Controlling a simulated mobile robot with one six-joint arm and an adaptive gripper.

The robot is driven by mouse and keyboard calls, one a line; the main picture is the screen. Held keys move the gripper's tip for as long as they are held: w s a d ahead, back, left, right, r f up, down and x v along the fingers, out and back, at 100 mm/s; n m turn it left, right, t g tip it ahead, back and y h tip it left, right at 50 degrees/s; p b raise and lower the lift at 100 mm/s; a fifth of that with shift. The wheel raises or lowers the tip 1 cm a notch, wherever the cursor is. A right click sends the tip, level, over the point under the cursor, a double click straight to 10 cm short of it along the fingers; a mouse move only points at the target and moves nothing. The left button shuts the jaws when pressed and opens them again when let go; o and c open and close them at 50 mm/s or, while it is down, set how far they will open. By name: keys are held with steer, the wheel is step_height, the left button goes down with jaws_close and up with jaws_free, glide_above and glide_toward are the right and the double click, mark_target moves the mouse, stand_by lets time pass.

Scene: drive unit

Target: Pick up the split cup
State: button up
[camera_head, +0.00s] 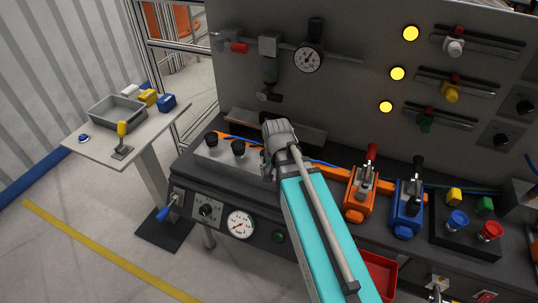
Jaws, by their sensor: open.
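I cannot make out a split cup for certain in the head view. Small coloured parts, a blue one (457,219), a red one (490,231), a yellow one (454,195) and a green one (485,205), sit on a dark tray at the right of the bench; whether one is split is too small to tell. My gripper (268,170) is over the bench's middle left, beside a grey block (215,158) with two black knobs. It is mostly hidden by my wrist and turquoise arm link; no held object shows.
An orange clamp (360,193) and a blue clamp (406,209) stand right of my arm. A red bin (379,273) is at the bench front. A side table (88,150) at left bears a grey tray (117,111) and small parts. An upright panel (350,90) closes the back.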

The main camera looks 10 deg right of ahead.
steer(key=w+r+m+p, duration=1)
steer(key=w+r+m, duration=0.1)
steer(key=m, duration=0.4)
steer(key=shift+w+m, duration=0.4)
steer(key=shift+w, duration=0.05)
steer(key=shift+d, duration=0.1)
step_height(320, 180, down, 8)
steer(key=b, duration=0.8)
steer(key=shift+f, duration=0.2)
steer(key=shift+f+b, duration=0.1)
steer(key=shift+b, duration=0.2)
steer(key=shift+w+f+b, duration=0.1)
steer(key=shift+f+b, duration=2.4)
